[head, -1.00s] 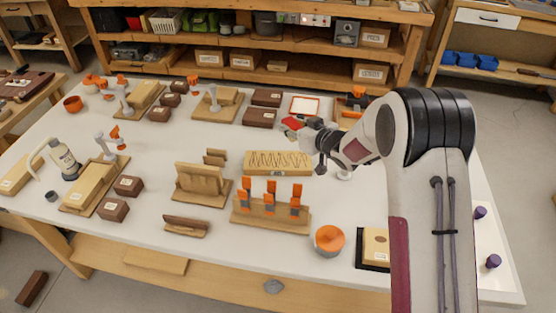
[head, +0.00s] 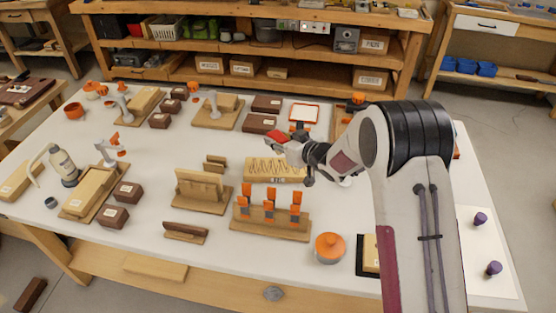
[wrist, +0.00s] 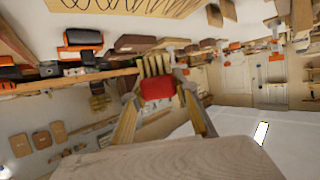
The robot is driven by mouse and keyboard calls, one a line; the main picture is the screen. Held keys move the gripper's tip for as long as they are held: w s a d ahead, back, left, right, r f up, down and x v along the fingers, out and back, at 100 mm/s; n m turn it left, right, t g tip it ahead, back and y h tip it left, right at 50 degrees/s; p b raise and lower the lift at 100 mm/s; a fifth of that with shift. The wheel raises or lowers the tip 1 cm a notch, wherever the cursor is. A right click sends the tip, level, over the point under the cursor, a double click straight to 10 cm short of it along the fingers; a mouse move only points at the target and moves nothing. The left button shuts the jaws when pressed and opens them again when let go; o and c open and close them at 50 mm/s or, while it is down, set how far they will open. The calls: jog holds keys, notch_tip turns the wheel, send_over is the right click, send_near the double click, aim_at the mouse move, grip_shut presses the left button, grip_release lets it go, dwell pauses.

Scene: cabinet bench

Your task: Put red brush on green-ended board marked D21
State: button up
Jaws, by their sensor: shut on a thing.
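My gripper (head: 280,143) is over the middle of the table, shut on the red brush (head: 275,135). In the wrist view the red brush (wrist: 157,88) sits between the two fingers (wrist: 158,100), with its pale bristles pointing up in the picture. A light wooden board (head: 262,166) with dark wavy lines and a small label on its front edge lies just below the gripper in the head view; part of it shows in the wrist view (wrist: 125,5). I cannot read D21 or make out green ends on any board.
A rack with orange-handled tools (head: 270,228) and a wooden slotted stand (head: 200,190) are nearer the front. Dark blocks (head: 258,123) and a red-rimmed white tray (head: 304,112) lie behind. An orange-lidded round pot (head: 329,247) stands at front right.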

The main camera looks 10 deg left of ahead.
send_over(278, 167)
jog(key=shift+w+f, duration=0.1)
jog(key=shift+f, duration=1.95)
jog(key=shift+f, duration=1.9)
jog(key=o, duration=1.1)
jog(key=shift+f, duration=0.1)
jog(key=v, duration=1.2)
